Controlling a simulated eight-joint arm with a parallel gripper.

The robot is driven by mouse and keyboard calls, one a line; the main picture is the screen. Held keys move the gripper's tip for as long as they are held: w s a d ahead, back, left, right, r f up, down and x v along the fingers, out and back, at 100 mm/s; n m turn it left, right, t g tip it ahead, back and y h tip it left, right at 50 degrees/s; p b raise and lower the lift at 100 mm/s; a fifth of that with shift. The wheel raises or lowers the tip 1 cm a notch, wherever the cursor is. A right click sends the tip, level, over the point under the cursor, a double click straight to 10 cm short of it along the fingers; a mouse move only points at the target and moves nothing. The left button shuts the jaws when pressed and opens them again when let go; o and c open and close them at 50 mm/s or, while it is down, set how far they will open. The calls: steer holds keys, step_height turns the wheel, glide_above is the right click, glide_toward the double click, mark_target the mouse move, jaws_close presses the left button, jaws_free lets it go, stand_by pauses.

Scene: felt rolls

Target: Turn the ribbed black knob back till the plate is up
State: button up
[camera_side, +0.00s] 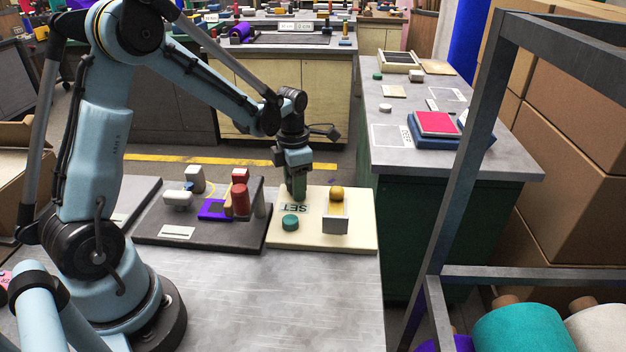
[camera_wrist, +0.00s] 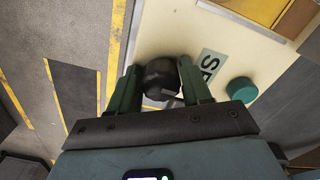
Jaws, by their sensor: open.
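The black knob (camera_wrist: 161,76) stands on the cream board (camera_wrist: 215,50) in the wrist view. My gripper (camera_side: 297,196) is over the far part of this board, pointing down. Its two green fingers are open, one on each side of the knob; whether they touch it I cannot tell. In the side view the fingers hide the knob. A grey plate-like piece (camera_side: 335,225) with a yellow part and an orange ball (camera_side: 336,193) is on the board's right; I cannot tell whether this is the plate in question. A "SET" label (camera_side: 296,208) lies beside the knob.
A green round button (camera_side: 290,222) is near the label, close to my gripper. A dark board (camera_side: 190,238) with red cylinders (camera_side: 240,198) and a purple piece adjoins on the left. The grey bench (camera_side: 290,290) in front is clear.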

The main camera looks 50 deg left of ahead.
steer(key=shift+d, duration=0.1)
steer(key=shift+r, duration=2.55)
steer(key=shift+r+m, duration=0.15)
steer(key=shift+m, duration=0.15)
steer(key=s+d+r+m+t, duration=0.3)
steer(key=s+d+m, duration=0.2)
steer(key=m, duration=1.1)
steer(key=s+d+r+m+t, duration=0.3)
steer(key=s+d+m+t, duration=0.1)
steer(key=m, duration=1.2)
steer(key=shift+s+d+r, duration=0.3)
steer(key=shift+s+d, duration=0.1)
steer(key=shift+s, duration=0.45)
